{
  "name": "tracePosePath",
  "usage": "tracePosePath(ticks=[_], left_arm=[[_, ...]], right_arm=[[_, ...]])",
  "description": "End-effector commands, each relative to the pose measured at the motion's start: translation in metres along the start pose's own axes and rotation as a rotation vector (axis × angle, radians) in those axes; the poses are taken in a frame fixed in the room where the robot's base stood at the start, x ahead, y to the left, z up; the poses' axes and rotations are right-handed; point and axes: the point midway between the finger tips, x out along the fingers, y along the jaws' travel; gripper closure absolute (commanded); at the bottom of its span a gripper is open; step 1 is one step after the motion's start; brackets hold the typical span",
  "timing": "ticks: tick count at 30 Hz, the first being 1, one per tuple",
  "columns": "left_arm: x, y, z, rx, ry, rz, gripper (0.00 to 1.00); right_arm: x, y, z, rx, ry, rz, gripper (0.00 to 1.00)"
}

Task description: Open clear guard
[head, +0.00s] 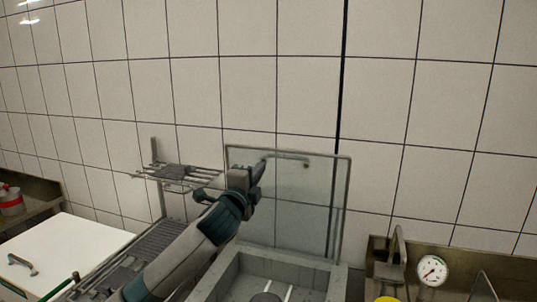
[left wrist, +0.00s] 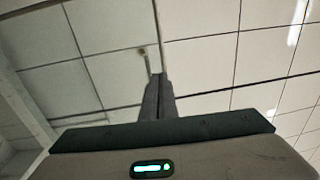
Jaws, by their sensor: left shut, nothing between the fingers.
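The clear guard (head: 305,205) is a see-through panel in a thin grey frame. It stands upright at the back of a grey box-like basin (head: 228,267), against the tiled wall. A grey bar handle (head: 290,158) runs along its upper part. My left gripper (head: 259,168) is shut and empty, its fingertips close to the left end of the handle. I cannot tell whether they touch it. The left wrist view shows its closed fingers (left wrist: 157,98) pointing up, with a thin rod end (left wrist: 146,55) just past their tips. My right gripper is not in view.
A wire rack (head: 180,174) on a post stands left of the guard. A white lid (head: 65,255) with a handle lies at the left. At the right, a dial gauge (head: 432,270) sits by a metal-edged counter. The wall above is bare.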

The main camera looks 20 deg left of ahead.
Motion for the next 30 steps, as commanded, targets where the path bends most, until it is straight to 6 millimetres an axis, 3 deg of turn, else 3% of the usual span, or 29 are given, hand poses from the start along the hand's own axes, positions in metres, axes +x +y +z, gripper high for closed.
tracePosePath(ticks=[15, 21, 30], left_arm=[[0.073, -0.003, -0.001, -0.002, 0.000, 0.001, 1.00], [0.086, -0.001, -0.001, -0.002, 0.001, 0.002, 1.00], [0.089, 0.000, -0.001, -0.001, 0.001, 0.000, 1.00]], right_arm=[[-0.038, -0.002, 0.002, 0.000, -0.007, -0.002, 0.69], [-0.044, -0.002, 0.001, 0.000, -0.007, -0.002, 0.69], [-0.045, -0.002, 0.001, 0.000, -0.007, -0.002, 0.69]])
